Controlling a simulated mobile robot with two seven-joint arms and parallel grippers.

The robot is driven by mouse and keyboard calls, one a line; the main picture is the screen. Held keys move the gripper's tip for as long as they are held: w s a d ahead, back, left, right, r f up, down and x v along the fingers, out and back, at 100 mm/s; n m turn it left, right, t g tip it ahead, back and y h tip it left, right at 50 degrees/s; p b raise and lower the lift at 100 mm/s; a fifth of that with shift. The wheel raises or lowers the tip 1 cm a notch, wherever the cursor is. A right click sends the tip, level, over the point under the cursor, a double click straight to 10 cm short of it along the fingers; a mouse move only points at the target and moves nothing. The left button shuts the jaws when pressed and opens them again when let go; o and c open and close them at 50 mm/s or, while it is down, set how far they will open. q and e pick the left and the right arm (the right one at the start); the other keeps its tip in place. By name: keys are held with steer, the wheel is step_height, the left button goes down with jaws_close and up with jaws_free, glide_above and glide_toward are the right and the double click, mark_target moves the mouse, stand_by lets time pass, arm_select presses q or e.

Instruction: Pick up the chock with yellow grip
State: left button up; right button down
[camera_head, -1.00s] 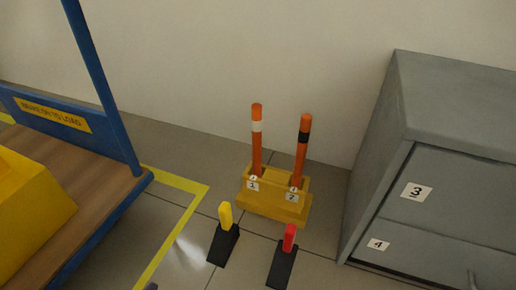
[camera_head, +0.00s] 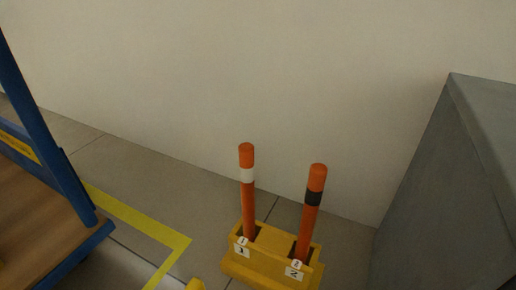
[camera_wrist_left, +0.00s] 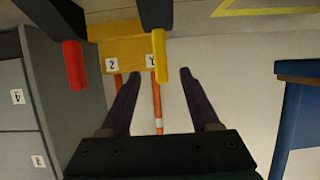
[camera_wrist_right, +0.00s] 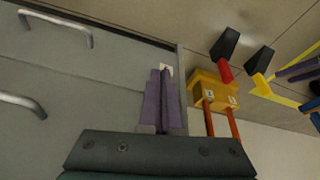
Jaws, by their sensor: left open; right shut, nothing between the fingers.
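The chock with the yellow grip (camera_wrist_left: 160,57) shows in the left wrist view, its black wedge (camera_wrist_left: 155,12) at the top edge. In the head view only the tip of the yellow grip (camera_head: 195,284) shows at the bottom edge. My left gripper (camera_wrist_left: 159,73) is open, and the yellow grip appears between and just beyond its fingertips; no contact is visible. In the right wrist view the yellow-gripped chock (camera_wrist_right: 261,84) stands right of the red-gripped one (camera_wrist_right: 224,70). My right gripper (camera_wrist_right: 161,71) is shut and empty, in front of the grey cabinet.
A yellow holder (camera_head: 268,268) with two upright orange rods, white-banded (camera_head: 248,205) and black-banded (camera_head: 311,210), stands near the wall. A grey cabinet (camera_head: 440,190) is at right. A blue-framed cart (camera_head: 45,150) is at left. Yellow tape (camera_head: 140,219) marks the floor.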

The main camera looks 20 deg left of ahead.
mark_target(195, 283)
arm_select(q)
steer(key=shift+w+d+f+b, duration=0.15)
steer(key=shift+w+f+b, duration=0.75)
steer(key=shift+w+f, duration=0.1)
steer(key=x, duration=0.2)
steer(key=b+x, duration=0.1)
steer(key=x, duration=0.1)
steer(key=r+b+x, duration=0.1)
steer(key=x, duration=0.1)
steer(key=shift+w, duration=0.15)
steer(key=shift+s, duration=0.25)
steer(key=shift+c, duration=0.3)
steer(key=shift+w, duration=0.1)
jaws_close()
arm_select(e)
steer(key=f, duration=0.1)
steer(key=s+f, duration=0.1)
steer(key=f, duration=0.2)
steer(key=shift+s+f, duration=0.3)
steer(key=shift+f, duration=0.1)
